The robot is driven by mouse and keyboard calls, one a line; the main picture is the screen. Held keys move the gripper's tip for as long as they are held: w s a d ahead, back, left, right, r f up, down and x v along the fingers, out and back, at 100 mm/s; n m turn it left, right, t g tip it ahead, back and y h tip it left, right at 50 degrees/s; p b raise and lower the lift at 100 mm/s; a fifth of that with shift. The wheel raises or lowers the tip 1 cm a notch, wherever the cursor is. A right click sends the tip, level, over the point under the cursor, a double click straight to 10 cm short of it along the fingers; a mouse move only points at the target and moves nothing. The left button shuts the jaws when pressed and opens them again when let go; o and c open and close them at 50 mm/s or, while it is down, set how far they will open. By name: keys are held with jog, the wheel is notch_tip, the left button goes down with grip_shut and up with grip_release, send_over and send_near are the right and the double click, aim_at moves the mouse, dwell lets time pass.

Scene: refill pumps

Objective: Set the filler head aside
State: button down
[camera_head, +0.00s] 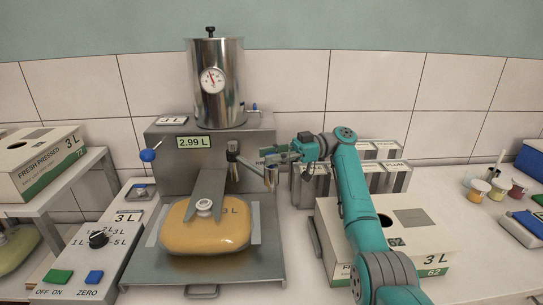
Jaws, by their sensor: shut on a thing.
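The metal filler head (270,178) is at the end of a short arm that runs right from the upright pivot (233,152) on the filling machine. It hangs to the right of the full orange pouch (207,234), clear of the pouch's white spout (204,207). My gripper (272,158) comes in from the right and is shut at the filler head's upper end; the exact contact is small and partly hidden. The pouch lies on the machine's metal tray (150,268), its spout held by a grey bracket (209,185). The display (196,142) reads 2.99 L.
Steel containers labelled PLUM (383,176) stand close behind my arm. A white 3 L carton (425,225) with a round hole is under and beside it. A control box (85,248) with a knob and green and blue buttons stands left of the tray.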

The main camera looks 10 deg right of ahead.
jog(key=shift+d, duration=0.1)
dwell(0.3)
jog(key=c, duration=0.8)
grip_release()
jog(key=shift+w+d+f, duration=0.1)
notch_tip(320, 180, up, 10)
jog(key=shift+r, duration=0.1)
